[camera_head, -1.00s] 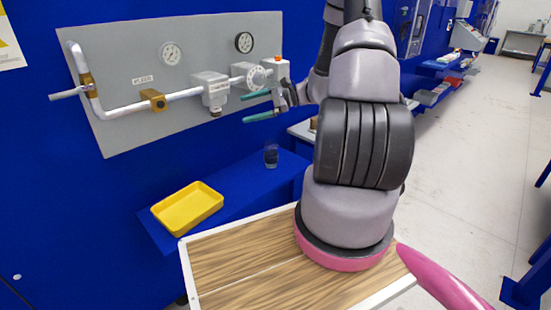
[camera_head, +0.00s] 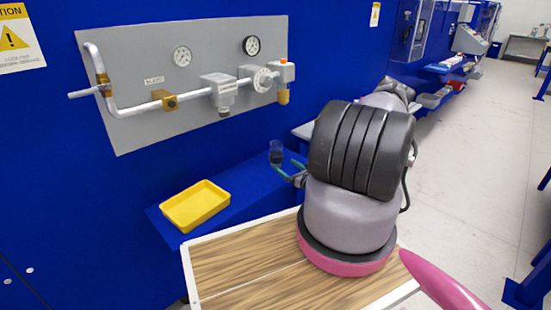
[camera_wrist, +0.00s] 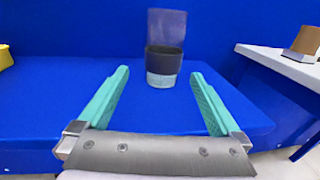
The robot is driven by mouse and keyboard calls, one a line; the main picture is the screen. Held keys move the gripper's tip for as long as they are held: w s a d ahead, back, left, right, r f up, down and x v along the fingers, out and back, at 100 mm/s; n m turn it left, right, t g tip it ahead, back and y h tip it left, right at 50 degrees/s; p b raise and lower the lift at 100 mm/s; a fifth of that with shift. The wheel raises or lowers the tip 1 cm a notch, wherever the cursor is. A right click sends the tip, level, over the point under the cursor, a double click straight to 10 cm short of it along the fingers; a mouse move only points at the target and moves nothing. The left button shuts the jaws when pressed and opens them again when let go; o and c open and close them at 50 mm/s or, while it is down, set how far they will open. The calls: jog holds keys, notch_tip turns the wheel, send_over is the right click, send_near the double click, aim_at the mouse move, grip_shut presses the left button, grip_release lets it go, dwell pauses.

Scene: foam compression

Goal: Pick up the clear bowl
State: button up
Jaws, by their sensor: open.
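The clear vessel (camera_head: 277,152), which looks more like a tall tumbler than a bowl, stands upright on the blue shelf. In the wrist view its see-through upper wall (camera_wrist: 166,25) rises above a dark band and a pale, speckled lower part. My gripper (camera_head: 287,166) is low over the shelf on the near side of the vessel. Its two green fingers are open and empty. In the wrist view the vessel stands ahead of the fingertips, roughly centred between them, and I see no contact. My arm hides part of the gripper in the head view.
A yellow tray (camera_head: 196,206) lies on the shelf to the left. A grey panel (camera_head: 140,65) with pipes and gauges is on the blue wall above. A wood-topped table (camera_head: 240,268) is in front. A white table (camera_wrist: 285,68) with a brown object stands at right.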

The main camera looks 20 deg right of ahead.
aim_at(280, 160)
jog(key=x, duration=0.9)
jog(key=shift+d, duration=0.35)
grip_shut()
